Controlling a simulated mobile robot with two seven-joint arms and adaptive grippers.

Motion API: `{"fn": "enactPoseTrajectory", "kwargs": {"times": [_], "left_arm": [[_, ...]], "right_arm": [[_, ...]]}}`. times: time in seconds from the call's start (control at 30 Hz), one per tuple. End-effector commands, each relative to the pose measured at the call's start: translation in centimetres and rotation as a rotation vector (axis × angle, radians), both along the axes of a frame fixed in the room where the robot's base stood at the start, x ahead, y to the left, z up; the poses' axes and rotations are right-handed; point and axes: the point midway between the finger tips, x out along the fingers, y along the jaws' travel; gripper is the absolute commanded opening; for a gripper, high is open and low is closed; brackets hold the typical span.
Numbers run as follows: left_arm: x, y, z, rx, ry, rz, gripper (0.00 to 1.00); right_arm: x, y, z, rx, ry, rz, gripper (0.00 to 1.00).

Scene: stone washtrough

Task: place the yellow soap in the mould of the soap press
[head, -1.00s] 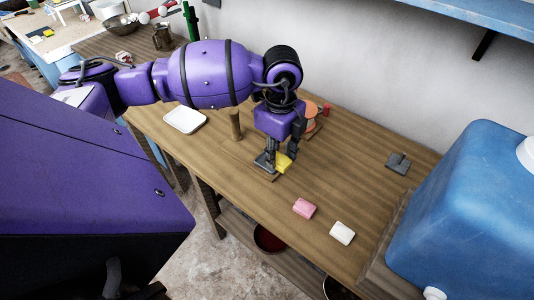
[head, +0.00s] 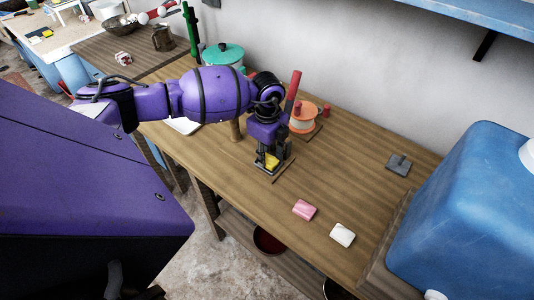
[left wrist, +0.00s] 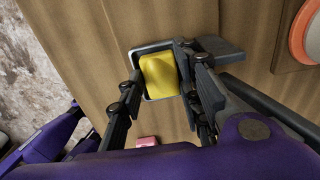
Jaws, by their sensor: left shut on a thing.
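The yellow soap (head: 272,163) is between the fingers of my left gripper (head: 271,158), which is shut on it. In the left wrist view the soap (left wrist: 160,75) lies over the dark grey mould (left wrist: 148,46), whose rim shows around its edges. I cannot tell whether the soap rests on the mould's floor or is held just above it. A red handle (head: 292,90) rises behind my wrist. My right gripper is not in view.
A pink soap (head: 304,210) and a white soap (head: 342,234) lie on the bench to the right. A grey block (head: 398,163), an orange spool (head: 303,118) and a teal-lidded pot (head: 223,55) stand farther back. A big blue container (head: 460,205) fills the right end.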

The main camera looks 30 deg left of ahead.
Motion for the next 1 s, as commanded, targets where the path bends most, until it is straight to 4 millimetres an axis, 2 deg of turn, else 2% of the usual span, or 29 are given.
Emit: {"fn": "enactPoseTrajectory", "kwargs": {"times": [0.3,0.33,0.4,0.77,0.87,1.0], "left_arm": [[0.0,0.0,-0.3,0.0,0.0,0.0,0.06],[0.0,0.0,-0.4,0.0,0.0,0.0,0.34],[0.0,0.0,-0.3,0.0,0.0,0.0,0.4],[0.0,0.0,0.2,0.001,-0.001,0.0,0.4],[0.1,0.1,1.4,0.001,-0.003,0.0,0.4],[0.1,0.1,4.2,0.001,-0.004,0.0,0.4]], "right_arm": [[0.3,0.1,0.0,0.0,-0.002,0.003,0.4],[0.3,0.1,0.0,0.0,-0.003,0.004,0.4],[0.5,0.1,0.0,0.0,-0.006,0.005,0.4],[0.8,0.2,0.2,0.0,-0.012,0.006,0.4],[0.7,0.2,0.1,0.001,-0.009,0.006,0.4],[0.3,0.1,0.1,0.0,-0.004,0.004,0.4]]}}
